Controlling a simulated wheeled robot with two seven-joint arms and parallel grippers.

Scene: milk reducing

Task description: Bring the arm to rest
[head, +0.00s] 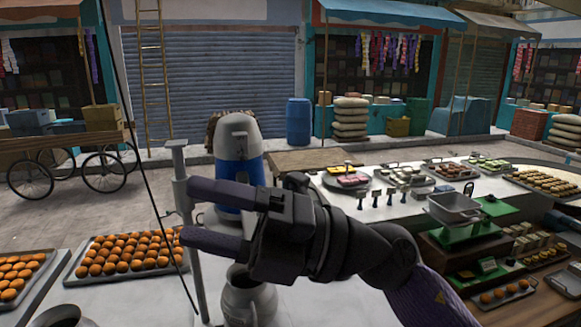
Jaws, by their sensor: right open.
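My right arm comes in from the lower right, with a purple sleeve-like link and a dark wrist. My right gripper (185,212) points left near the middle of the view. Its two fingers are spread apart, one above the other, with nothing visible between them. A grey metal post (184,190) stands just behind the fingertips. A grey metal pot (247,300) stands below the gripper, its top partly hidden by it. My left gripper is not in view.
Trays of round orange sweets (128,250) lie on the left counter. A blue and white machine (238,150) stands behind my gripper. At right, a sweets counter (395,215) carries trays and a weighing scale (455,208). A wooden cart (70,150) stands far left on open pavement.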

